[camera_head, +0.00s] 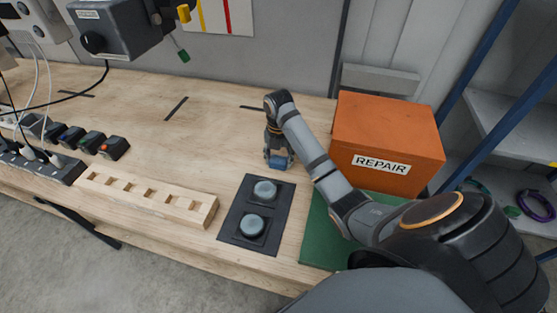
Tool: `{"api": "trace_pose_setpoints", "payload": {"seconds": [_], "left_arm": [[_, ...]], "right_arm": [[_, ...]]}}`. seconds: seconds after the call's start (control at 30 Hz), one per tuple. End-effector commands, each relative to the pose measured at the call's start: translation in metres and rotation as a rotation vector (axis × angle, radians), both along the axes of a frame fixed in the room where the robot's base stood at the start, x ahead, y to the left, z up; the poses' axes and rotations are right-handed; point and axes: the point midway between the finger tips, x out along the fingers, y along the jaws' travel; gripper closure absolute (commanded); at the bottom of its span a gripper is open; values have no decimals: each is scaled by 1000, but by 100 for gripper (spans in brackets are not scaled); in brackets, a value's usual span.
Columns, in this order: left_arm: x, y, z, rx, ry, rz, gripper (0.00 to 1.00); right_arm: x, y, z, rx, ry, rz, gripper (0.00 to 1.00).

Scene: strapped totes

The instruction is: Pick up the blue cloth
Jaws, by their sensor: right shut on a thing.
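The blue cloth (280,163) shows as a small blue patch at the tip of my right gripper (278,155), over the wooden bench behind the black pad. My right gripper points down and is shut on the cloth. The fingers hide much of the cloth, and I cannot tell whether it still touches the bench top. My right arm reaches in from the lower right, in front of the orange box. My left gripper is not in view.
An orange box (385,125) labelled REPAIR stands right of the gripper, by a green mat (318,240). A black pad (240,228) with two round grey pieces lies in front. A slotted wooden block (150,200) is left. The bench's (190,135) back middle is mostly clear.

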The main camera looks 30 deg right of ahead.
Motion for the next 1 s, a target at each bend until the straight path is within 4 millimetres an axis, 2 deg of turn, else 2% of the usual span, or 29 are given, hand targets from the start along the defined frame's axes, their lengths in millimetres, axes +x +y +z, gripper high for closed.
{"api": "trace_pose_setpoints", "payload": {"seconds": [0.2, 0.47, 0.6, 0.8, 1.0], "left_arm": [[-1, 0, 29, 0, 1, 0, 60], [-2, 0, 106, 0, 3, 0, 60], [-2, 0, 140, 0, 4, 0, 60], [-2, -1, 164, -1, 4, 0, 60], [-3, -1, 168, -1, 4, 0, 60]], "right_arm": [[0, 1, 40, 0, -3, 0, 66], [-28, 34, 95, 3, -1, 2, 66], [-52, 62, 114, 7, 2, 1, 66], [-79, 93, 126, 5, -1, -2, 66], [-90, 106, 128, 1, -2, -1, 66]]}}
